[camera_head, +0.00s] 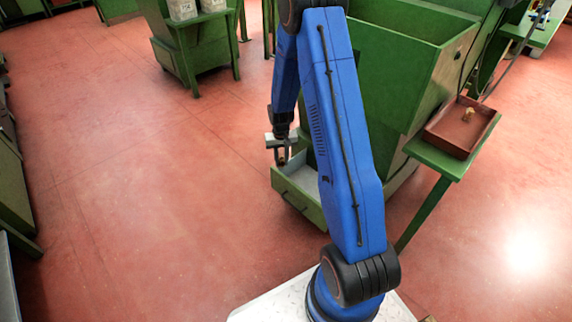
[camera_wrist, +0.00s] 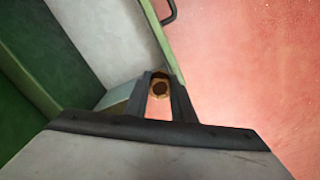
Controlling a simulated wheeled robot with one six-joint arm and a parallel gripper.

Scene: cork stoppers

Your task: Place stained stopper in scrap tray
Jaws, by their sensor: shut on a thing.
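My gripper (camera_head: 281,159) is shut on a small cork stopper (camera_wrist: 160,88), which shows between the fingertips in the wrist view. The stopper's end has a dark brown round patch inside a tan rim. My gripper holds it above the edge of a green drawer (camera_head: 306,207) with a pale inside. The reddish-brown tray (camera_head: 447,137) rests on a green side stand at the right of the head view, well apart from my gripper. A small tan piece (camera_head: 468,114) lies in that tray.
A large green machine (camera_head: 418,80) with a hopper stands behind my arm, between the drawer and the tray. Green stands with pale containers (camera_head: 183,9) are at the back. The red floor at left is clear.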

